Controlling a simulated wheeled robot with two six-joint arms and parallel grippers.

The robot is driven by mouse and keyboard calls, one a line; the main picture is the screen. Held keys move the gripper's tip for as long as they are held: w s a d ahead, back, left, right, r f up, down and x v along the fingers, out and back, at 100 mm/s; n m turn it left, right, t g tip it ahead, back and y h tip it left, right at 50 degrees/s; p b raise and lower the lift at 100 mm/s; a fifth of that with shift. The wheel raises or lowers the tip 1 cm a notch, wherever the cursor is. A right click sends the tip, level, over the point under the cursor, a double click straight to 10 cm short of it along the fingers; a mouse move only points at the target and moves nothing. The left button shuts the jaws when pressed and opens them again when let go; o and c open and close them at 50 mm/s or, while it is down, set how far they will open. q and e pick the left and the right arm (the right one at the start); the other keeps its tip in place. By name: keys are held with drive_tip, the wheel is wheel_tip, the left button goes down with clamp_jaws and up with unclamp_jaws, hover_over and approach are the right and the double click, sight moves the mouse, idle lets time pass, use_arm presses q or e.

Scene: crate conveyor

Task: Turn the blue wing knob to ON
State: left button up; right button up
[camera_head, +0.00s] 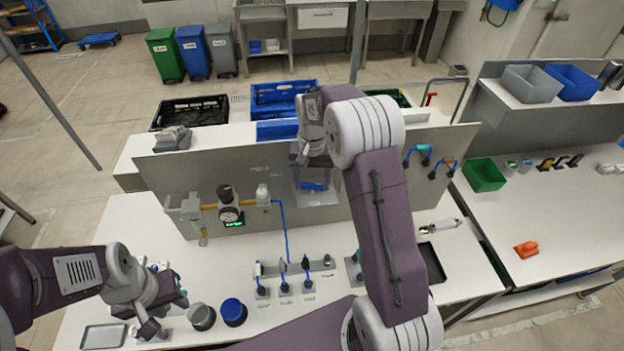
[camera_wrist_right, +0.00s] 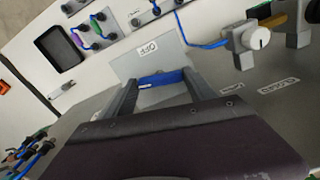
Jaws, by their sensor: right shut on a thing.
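The blue wing knob (camera_wrist_right: 162,78) lies as a horizontal bar between the two fingers of my right gripper (camera_wrist_right: 160,90) in the right wrist view. It sits in front of a light grey plate (camera_wrist_right: 130,65) with a small upside-down label on it. In the head view the blue knob (camera_head: 313,187) shows just below my right gripper (camera_head: 314,180), low on the upright grey panel (camera_head: 250,165). My right gripper is shut on the knob. My left gripper (camera_head: 150,328) hangs at the lower left, away from the knob; its finger gap is unclear.
A gauge (camera_head: 230,214) with a yellow pipe is left of the knob. Blue-cabled connectors (camera_head: 284,286) stand on the bench below. Two cups (camera_head: 233,312) and a tray (camera_head: 103,336) are near my left gripper. Hoses (camera_head: 418,155) are on the panel's right.

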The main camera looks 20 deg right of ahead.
sight(312, 184)
drive_tip(key=shift+r+n, duration=0.1)
drive_tip(key=shift+n, duration=1)
drive_tip(key=o, duration=1.4)
drive_tip(key=shift+w+r, duration=0.1)
wheel_tip(312, 184, up, 9)
drive_tip(key=shift+f+b, duration=0.1)
drive_tip(key=shift+b, duration=0.65)
drive_tip(key=shift+f, duration=0.1)
